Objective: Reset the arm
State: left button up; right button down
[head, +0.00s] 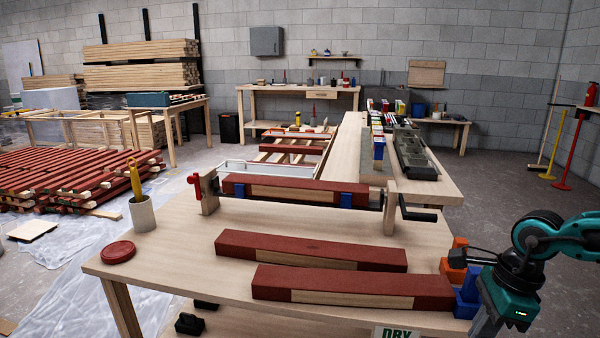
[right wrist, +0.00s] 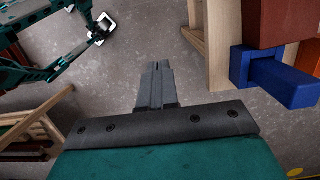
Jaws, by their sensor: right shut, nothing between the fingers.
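My right arm comes in from the right in the head view, with a teal wrist housing (head: 512,293) just off the table's right end. The right gripper's fingers (right wrist: 156,68) are closed together and empty in the right wrist view, pointing over bare concrete floor. They touch nothing there. A blue block (right wrist: 278,80) and a red piece (right wrist: 278,20) at the table's edge are to the right of the fingers in that view. My left gripper is in neither view.
A red batten with a bare stretch (head: 350,299) and another red batten (head: 310,250) lie on the table (head: 165,260). A third batten (head: 295,190) rests in blue-padded holders behind them. Blue blocks (head: 467,295) and orange blocks (head: 455,262) stand at the table's right end, near my arm.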

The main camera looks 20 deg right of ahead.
jog(key=w+a+r+m+t+y+p, duration=0.1)
jog(key=w+a+m+t+y+p, duration=0.2)
jog(key=a+m, duration=0.4)
jog(key=w+a+m+t+y+p, duration=0.1)
jog(key=a+m+t+y, duration=0.35)
jog(key=a, duration=0.45)
jog(key=w+a+r+m+t+y+p, duration=0.1)
jog(key=w+a+m+t+y+p, duration=0.15)
jog(key=a+m, duration=0.5)
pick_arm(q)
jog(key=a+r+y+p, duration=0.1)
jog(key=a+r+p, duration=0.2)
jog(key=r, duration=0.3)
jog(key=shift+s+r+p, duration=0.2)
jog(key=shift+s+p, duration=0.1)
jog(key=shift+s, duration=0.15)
pick_arm(e)
jog(key=s+f+m+h, duration=0.4)
jog(key=f+m+h, duration=0.1)
jog(key=m, duration=0.8)
jog(key=s+a+f+m+h, duration=0.1)
jog(key=s+f+m+h, duration=0.3)
jog(key=m, duration=0.9)
notch_tip(320, 180, down, 3)
jog(key=shift+f+h, duration=0.15)
jog(key=shift+h, duration=0.25)
jog(key=shift+a, duration=0.1)
